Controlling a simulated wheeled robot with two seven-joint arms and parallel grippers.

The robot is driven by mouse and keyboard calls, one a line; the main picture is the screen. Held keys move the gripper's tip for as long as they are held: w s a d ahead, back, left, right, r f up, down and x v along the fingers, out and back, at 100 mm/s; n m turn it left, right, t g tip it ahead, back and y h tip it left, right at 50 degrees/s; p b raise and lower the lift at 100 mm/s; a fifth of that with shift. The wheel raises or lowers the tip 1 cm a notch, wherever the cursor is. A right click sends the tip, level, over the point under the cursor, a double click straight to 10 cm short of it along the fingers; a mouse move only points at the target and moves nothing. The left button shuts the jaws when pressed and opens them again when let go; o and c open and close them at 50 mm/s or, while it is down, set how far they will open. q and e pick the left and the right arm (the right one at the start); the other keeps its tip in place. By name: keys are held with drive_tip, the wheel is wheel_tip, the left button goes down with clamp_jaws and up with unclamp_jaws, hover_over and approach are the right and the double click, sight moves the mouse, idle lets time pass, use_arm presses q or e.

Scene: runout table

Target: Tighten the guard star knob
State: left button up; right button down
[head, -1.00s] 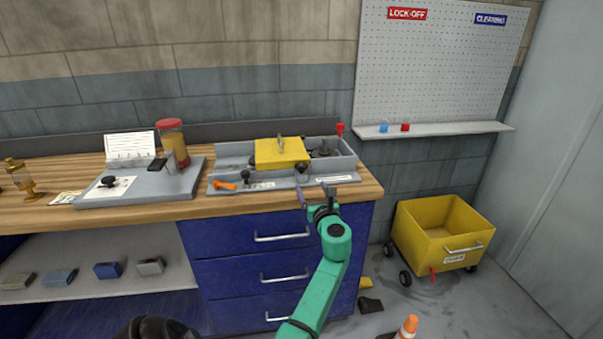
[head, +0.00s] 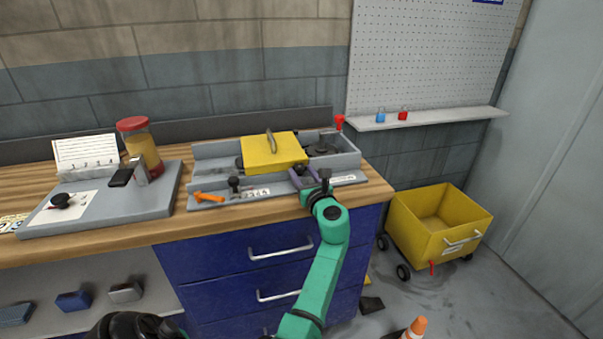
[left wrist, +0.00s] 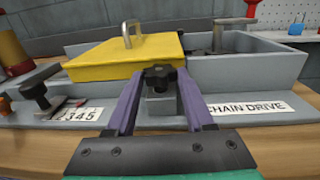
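The black star knob (left wrist: 160,77) sits on a grey block at the front of the yellow guard (left wrist: 115,58), above the grey housing's front ledge. In the head view the knob (head: 302,170) is partly masked by my gripper, and the yellow guard (head: 262,157) lies flat over the housing. My left gripper (left wrist: 160,84) is open, with one purple finger on each side of the knob and the tips close to its lobes. I cannot tell whether they touch it. In the head view the left gripper (head: 306,177) is at the housing's front. My right gripper is not in view.
The housing (head: 350,160) stands on the wooden bench (head: 375,190). An orange-handled part (head: 208,197) and a black knob (head: 234,184) are on its left ledge. A grey board (head: 150,205) with a red-lidded jar (head: 140,145) is further left. A yellow cart (head: 425,240) stands right.

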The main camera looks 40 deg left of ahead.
use_arm(q)
drive_tip(key=shift+a, duration=0.1)
clamp_jaws()
drive_tip(key=shift+r+p, duration=0.1)
drive_tip(key=shift+p, duration=0.25)
drive_tip(key=m+t+h+p, duration=0.1)
drive_tip(key=p, duration=0.1)
drive_tip(key=m+t+h+p, duration=0.1)
drive_tip(key=shift+s+a+r+t+p, duration=0.2)
drive_tip(key=shift+s+t+p, duration=0.1)
drive_tip(key=shift+p, duration=0.05)
drive_tip(key=shift+m+t+h+p, duration=0.4)
drive_tip(key=shift+m+t+h, duration=0.1)
drive_tip(key=shift+s+a+m+t+h, duration=0.1)
drive_tip(key=shift+a+m+t+h, duration=0.05)
drive_tip(key=shift+m+t+h, duration=0.25)
drive_tip(key=shift+s+a+f+m+t+h+p, duration=0.1)
drive_tip(key=shift+f+m+t+h+p, duration=0.15)
drive_tip(key=shift+m+h, duration=0.2)
drive_tip(key=shift+m+t+h+p, duration=0.15)
drive_tip(key=shift+m+t+h, duration=0.2)
drive_tip(key=shift+h, duration=0.1)
drive_tip(key=shift+a+f+m+t+h+b, duration=0.1)
drive_tip(key=shift+m+t+h+b, duration=0.1)
drive_tip(key=shift+m+t+h, duration=0.45)
drive_tip(key=shift+a+m+t+h+b, duration=0.1)
drive_tip(key=shift+m+t+h+b, duration=0.2)
drive_tip(key=shift+h, duration=0.65)
drive_tip(key=shift+m+h, duration=0.25)
drive_tip(key=shift+h, duration=0.05)
